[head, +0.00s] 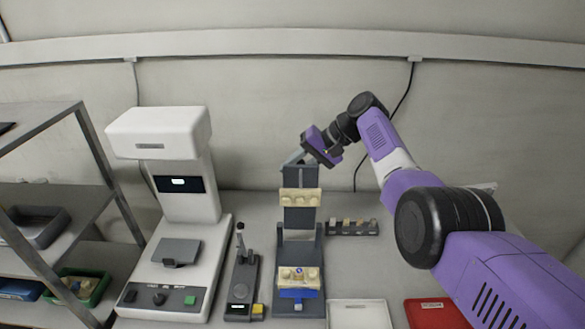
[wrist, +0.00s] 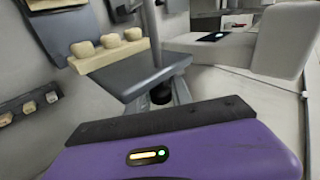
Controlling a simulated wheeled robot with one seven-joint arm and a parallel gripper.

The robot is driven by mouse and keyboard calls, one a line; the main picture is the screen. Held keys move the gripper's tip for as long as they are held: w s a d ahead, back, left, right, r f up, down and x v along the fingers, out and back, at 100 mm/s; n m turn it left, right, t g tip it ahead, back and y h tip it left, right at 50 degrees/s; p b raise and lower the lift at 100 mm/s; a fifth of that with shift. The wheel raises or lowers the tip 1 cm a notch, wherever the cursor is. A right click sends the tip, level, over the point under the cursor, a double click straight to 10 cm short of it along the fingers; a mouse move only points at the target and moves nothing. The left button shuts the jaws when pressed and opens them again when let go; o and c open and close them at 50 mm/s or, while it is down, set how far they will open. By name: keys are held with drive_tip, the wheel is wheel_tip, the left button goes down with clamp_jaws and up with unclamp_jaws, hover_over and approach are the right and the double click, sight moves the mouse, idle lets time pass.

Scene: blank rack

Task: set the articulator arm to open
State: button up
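The articulator (head: 298,238) stands in the middle of the bench. Its grey upper arm (head: 300,218) is swung up to near upright and carries a cream tooth model (head: 300,197). A second cream model (head: 298,276) sits low on its base, above a blue part. My gripper (head: 292,160) is at the top end of the raised arm; I cannot tell whether it touches. In the wrist view the upper arm (wrist: 140,76) and its tooth model (wrist: 105,52) are close beyond my purple gripper body. The fingertips are not clear enough to show whether they are open or shut.
A white machine (head: 180,215) and a small lever device (head: 241,285) stand to the left. A rack of small blocks (head: 353,228) is behind right. A white tray (head: 358,316) and a red tray (head: 437,315) lie at the front right. Metal shelves (head: 60,190) stand far left.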

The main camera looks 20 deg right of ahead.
drive_tip(key=shift+o, duration=1.4)
drive_tip(key=shift+d+f, duration=0.1)
drive_tip(key=shift+f, duration=0.15)
drive_tip(key=shift+r, duration=0.15)
drive_tip(key=shift+r, duration=0.1)
drive_tip(key=b+v, duration=0.1)
drive_tip(key=v, duration=0.6)
drive_tip(key=shift+d+r, duration=0.2)
drive_tip(key=shift+s, duration=0.1)
